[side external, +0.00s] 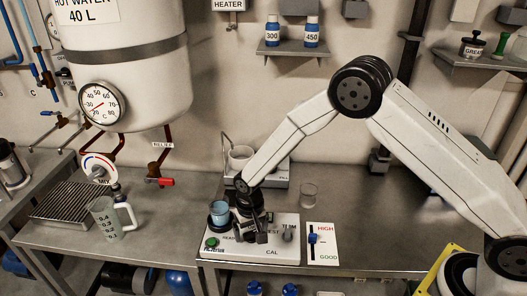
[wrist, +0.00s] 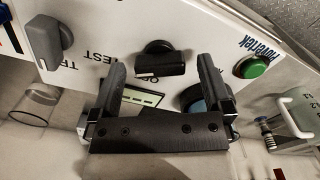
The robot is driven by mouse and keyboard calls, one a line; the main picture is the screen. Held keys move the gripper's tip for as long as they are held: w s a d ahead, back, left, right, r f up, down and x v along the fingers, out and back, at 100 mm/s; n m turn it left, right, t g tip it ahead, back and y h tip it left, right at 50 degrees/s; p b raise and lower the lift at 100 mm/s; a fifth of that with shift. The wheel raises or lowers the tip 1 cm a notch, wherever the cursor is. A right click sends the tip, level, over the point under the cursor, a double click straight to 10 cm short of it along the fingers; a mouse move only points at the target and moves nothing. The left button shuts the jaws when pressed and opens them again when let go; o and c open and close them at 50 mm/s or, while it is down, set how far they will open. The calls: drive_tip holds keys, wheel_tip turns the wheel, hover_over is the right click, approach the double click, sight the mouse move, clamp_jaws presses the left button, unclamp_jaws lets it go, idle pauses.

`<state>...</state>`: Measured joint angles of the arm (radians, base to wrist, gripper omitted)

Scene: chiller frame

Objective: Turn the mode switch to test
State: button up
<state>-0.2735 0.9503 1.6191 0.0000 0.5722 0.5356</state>
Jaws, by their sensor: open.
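The white instrument panel (side external: 250,256) lies on the bench and carries a "TEST" label on its top. In the wrist view, a black switch knob (wrist: 160,62) with a pale line along one edge stands on the panel (wrist: 205,28), between the tips of my gripper (wrist: 161,72). The fingers are open, one on each side of the knob, with gaps visible; I cannot tell how far down they reach. In the side view my gripper (side external: 250,234) is low over the panel and hides most of the knob. The knob's exact setting is not clear.
A grey knob (wrist: 46,40) and a green button (wrist: 254,65) flank the black knob. A HIGH/GOOD slider plate (side external: 322,250) is at right, a clear glass (side external: 309,194) behind, and a jug (side external: 106,220) far left.

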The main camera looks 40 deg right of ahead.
sight(251, 232)
drive_tip(key=shift+r, duration=0.15)
drive_tip(key=shift+r, duration=3.75)
drive_tip(key=shift+s+d+r, duration=0.25)
drive_tip(key=shift+d+r, duration=0.15)
drive_tip(key=s+d+r+n+t, duration=0.1)
drive_tip(key=s+d+r, duration=0.2)
drive_tip(key=s+d, duration=0.3)
drive_tip(key=s+d+r+n+t, duration=0.1)
drive_tip(key=s+d+r, duration=0.3)
drive_tip(key=s, duration=0.8)
drive_tip(key=shift+d+r+n+t, duration=0.3)
drive_tip(key=shift+d+n, duration=0.2)
drive_tip(key=shift+d, duration=0.65)
